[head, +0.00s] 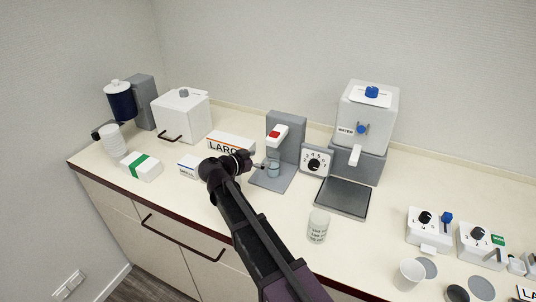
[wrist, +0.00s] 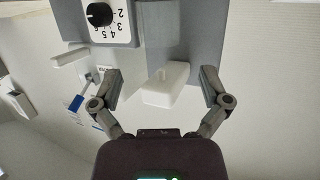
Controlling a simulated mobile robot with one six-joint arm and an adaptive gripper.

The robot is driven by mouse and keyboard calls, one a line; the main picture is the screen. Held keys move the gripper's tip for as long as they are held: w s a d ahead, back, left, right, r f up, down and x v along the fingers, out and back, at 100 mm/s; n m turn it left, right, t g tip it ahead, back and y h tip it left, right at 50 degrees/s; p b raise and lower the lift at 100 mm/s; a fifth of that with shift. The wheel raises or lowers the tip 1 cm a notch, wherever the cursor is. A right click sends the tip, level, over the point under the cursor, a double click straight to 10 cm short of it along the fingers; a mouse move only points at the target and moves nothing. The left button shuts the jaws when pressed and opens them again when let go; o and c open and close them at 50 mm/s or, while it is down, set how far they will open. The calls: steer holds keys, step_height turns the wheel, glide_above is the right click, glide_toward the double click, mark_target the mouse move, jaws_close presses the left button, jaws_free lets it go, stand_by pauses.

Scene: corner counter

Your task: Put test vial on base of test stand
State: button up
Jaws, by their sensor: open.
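The test stand (head: 290,138) is a grey column with a white head and a red button, above a flat grey base (head: 267,184). A small bluish, see-through vessel, which looks like the test vial (head: 273,170), stands upright on this base, under the head. My gripper (head: 262,164) is right beside it on the left, fingers pointing toward the stand. I cannot tell whether they touch the vial. In the wrist view, which is upside down, my gripper (wrist: 163,88) is open, with the stand's white head (wrist: 166,85) showing between the fingers. I cannot make out the vial there.
A dial box (head: 316,161) stands right of the stand, then the water dispenser (head: 366,115) with its dark tray (head: 343,197). A labelled jar (head: 318,228) stands in front. Small boxes (head: 142,167) and a white box (head: 231,144) are to the left.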

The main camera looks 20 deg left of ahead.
steer(key=shift+p+v, duration=0.65)
steer(key=shift+v, duration=2.25)
